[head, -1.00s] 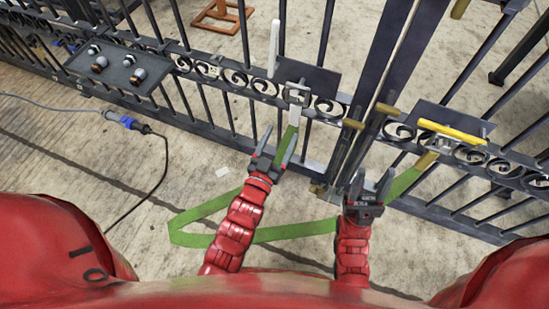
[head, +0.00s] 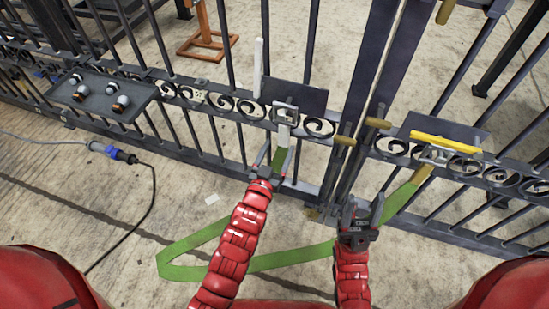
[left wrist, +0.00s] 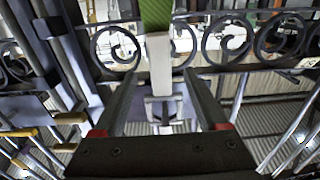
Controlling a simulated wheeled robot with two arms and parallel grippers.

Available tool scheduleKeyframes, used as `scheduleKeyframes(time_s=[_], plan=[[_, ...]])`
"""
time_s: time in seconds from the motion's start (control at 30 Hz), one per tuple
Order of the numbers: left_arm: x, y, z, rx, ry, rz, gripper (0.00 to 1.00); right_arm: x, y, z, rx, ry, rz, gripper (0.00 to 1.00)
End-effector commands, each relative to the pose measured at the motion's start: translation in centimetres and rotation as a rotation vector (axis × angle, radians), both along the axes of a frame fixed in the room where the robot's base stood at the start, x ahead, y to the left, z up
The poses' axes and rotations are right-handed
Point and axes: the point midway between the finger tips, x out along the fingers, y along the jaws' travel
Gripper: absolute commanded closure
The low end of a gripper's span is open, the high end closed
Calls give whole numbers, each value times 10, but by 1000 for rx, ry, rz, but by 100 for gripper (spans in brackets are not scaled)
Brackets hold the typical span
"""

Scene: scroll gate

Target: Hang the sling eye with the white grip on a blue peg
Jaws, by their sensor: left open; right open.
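The green sling (head: 205,262) lies in a loop on the ground, and both ends rise to the gate. One end has a white grip (head: 283,133) below a metal eye (head: 285,112) at a dark plate; whether the eye is hooked there is unclear. My left gripper (head: 278,158) is open, its fingers on either side of this end; the white grip shows between them in the left wrist view (left wrist: 158,50). The other end has a yellow grip (head: 424,174) at the right gate. My right gripper (head: 362,206) is open near the green strap. I cannot make out a blue peg.
A white bar (head: 258,65) stands upright by the left plate (head: 305,97); a yellow bar (head: 445,142) lies across the right one. A shelf with several knobs (head: 105,98) is at left. A cable with a blue connector (head: 103,148) lies on the ground. Gate bars block the way ahead.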

Motion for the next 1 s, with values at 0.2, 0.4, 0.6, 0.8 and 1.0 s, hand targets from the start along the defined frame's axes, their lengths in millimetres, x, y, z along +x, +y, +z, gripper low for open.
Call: scheduleKeyframes(time_s=[0.2,0.4,0.6,0.8,1.0], plan=[[19,-6,2,-1,-2,0,25,-1,0,-1,-4,-3,0,50],[35,-11,0,2,2,1,25,0,0,-1,-2,-2,0,50],[46,-14,1,1,-1,1,25,0,0,-1,-2,-2,0,50],[50,-16,1,1,0,1,25,0,0,-1,-2,-2,0,50],[50,-16,0,1,0,1,25,0,0,-1,-2,-2,0,50]])
